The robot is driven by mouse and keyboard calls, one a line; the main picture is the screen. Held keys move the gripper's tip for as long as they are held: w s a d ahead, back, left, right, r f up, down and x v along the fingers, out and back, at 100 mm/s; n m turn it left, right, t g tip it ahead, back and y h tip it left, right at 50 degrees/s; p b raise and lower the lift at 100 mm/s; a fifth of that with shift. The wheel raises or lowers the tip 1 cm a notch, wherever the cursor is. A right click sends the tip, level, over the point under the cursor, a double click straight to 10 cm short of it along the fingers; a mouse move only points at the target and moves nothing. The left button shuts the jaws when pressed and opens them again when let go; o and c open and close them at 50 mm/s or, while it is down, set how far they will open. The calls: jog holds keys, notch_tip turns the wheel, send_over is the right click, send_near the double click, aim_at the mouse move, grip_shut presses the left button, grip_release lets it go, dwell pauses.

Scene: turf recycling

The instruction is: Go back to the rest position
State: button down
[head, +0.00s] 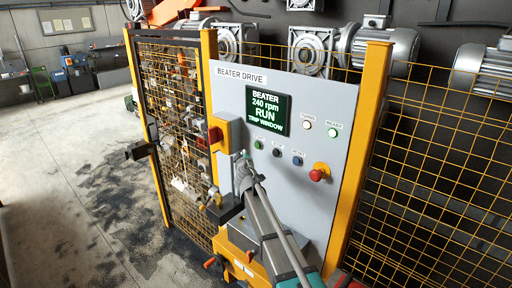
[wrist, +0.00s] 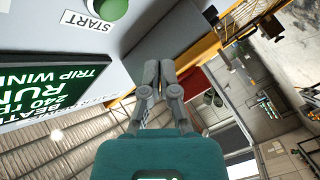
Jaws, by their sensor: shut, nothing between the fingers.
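My gripper (head: 243,158) is in front of the grey BEATER DRIVE panel (head: 228,95), close to the green start button (head: 258,145). In the wrist view my gripper (wrist: 158,68) has its two fingers together with nothing between them. The START button (wrist: 112,8) shows at the top of that view, apart from the fingertips. The panel's display (head: 268,110) reads BEATER, 240 rpm, RUN, TRIP WINDOW. Whether the fingertips touch the panel cannot be told from the head view.
A red rotary switch (head: 216,134) on a yellow box is left of my gripper. A red mushroom button (head: 316,175) is to the right. Yellow mesh fence (head: 440,170) flanks the panel. A padlock (head: 213,198) hangs near the gate. Open concrete floor (head: 60,180) lies left.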

jog(key=s+d+f+m+g+h+b, duration=0.3)
jog(key=s+d+f+m+g+b, duration=0.2)
jog(key=s+d+f, duration=0.7)
jog(key=s+d+f+m+g+h+b, duration=0.45)
jog(key=s+d+f, duration=0.35)
jog(key=d+f, duration=0.45)
jog(key=s+d+f+g+y+b, duration=0.1)
jog(key=s+f+g+b, duration=0.1)
jog(key=s, duration=0.4)
jog(key=s+d+f+m+g+y+b, duration=0.1)
jog(key=s+f+g+y+b, duration=0.1)
jog(key=s, duration=0.5)
jog(key=s+d+f+m+g+y+b, duration=0.1)
jog(key=s+f+g+y+b, duration=0.1)
jog(key=s+f, duration=0.3)
jog(key=shift+s+d+g+b, duration=0.3)
jog(key=shift+s+g+b, duration=0.05)
jog(key=shift+s+g, duration=0.45)
